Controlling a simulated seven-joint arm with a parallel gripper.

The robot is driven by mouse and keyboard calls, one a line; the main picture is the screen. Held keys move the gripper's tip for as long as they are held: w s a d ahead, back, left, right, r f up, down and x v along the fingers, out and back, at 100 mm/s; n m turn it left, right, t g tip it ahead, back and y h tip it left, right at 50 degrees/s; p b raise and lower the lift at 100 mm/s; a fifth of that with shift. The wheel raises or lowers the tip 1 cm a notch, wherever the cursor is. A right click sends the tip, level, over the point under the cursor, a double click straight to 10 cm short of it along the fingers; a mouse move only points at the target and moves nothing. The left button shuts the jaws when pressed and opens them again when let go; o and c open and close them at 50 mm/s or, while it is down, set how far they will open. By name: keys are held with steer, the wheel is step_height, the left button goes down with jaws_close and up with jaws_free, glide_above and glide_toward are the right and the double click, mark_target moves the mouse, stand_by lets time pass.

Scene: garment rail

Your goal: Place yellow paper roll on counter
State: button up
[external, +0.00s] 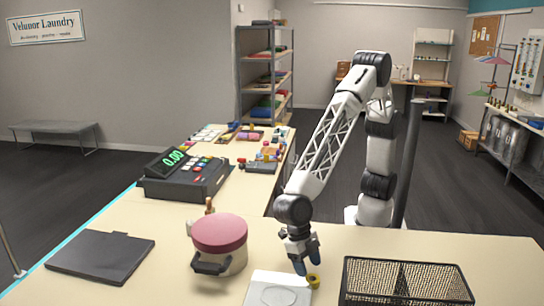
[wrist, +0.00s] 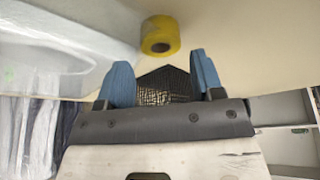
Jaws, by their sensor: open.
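The yellow paper roll (external: 313,282) is small and sits at the front of the beige counter (external: 165,275), at the right edge of a white flat device. In the wrist view the yellow paper roll (wrist: 160,36) shows its dark core hole and lies beyond the fingertips, roughly centred between them. My gripper (external: 308,264) points down just above and behind the roll. In the wrist view my gripper (wrist: 163,72) has its two blue fingers apart with nothing between them. I cannot tell whether a finger touches the roll.
A black mesh basket (external: 405,280) stands right of the roll. The white device (external: 278,290) is just left. A pink-lidded pot (external: 220,240), a dark flat panel (external: 100,256) and a cash register (external: 185,178) stand farther left. Bare counter lies between panel and pot.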

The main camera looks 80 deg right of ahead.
mark_target(312, 278)
steer(key=shift+x, duration=2.25)
steer(key=c, duration=0.7)
steer(key=shift+c, duration=0.2)
steer(key=shift+r, duration=0.15)
step_height(312, 278, up, 10)
steer(key=shift+s, duration=0.1)
